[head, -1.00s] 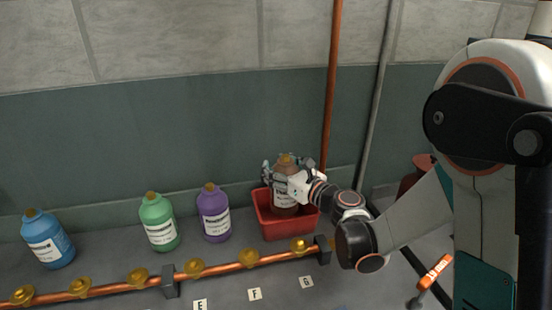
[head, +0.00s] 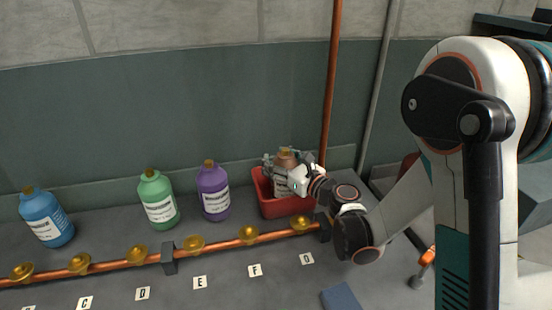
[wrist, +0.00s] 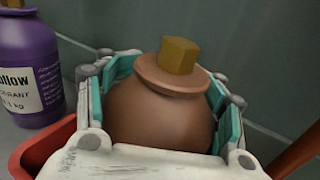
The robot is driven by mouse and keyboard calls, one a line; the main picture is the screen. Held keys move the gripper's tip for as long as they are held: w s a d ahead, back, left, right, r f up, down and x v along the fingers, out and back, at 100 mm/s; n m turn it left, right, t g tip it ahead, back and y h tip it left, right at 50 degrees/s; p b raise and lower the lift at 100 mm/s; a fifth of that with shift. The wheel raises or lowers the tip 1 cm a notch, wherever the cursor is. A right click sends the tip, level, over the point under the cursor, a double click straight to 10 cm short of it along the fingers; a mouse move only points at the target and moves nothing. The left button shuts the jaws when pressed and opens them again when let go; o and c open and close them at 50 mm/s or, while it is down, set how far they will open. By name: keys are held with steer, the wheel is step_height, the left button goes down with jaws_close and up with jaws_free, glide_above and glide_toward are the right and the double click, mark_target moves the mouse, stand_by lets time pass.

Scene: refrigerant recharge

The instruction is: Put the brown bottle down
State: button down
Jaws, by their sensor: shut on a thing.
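The brown bottle (head: 284,162) stands in or just over the red bin (head: 288,207) at the back right of the bench; its base is hidden by the bin wall. My gripper (head: 285,172) is shut around the bottle's upper body. In the wrist view the brown bottle (wrist: 160,115) fills the space between the teal-padded fingers of my gripper (wrist: 165,100), its brass cap tilted a little. The bin's red rim (wrist: 30,150) shows at lower left there. I cannot tell whether the bottle touches the bin floor.
A purple bottle (head: 213,190) stands just left of the bin, with a green bottle (head: 158,200) and a blue bottle (head: 46,217) farther left. A copper pipe (head: 216,244) with brass valves runs along the front. A vertical copper pipe (head: 332,80) rises behind the bin.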

steer(key=shift+c, duration=1.7)
jaws_free()
steer(key=shift+r, duration=0.1)
steer(key=shift+s+d, duration=0.3)
steer(key=p+v, duration=0.1)
steer(key=v, duration=0.5)
steer(key=shift+s+d+p, duration=0.25)
steer(key=shift+s+p, duration=0.05)
steer(key=shift+p, duration=0.1)
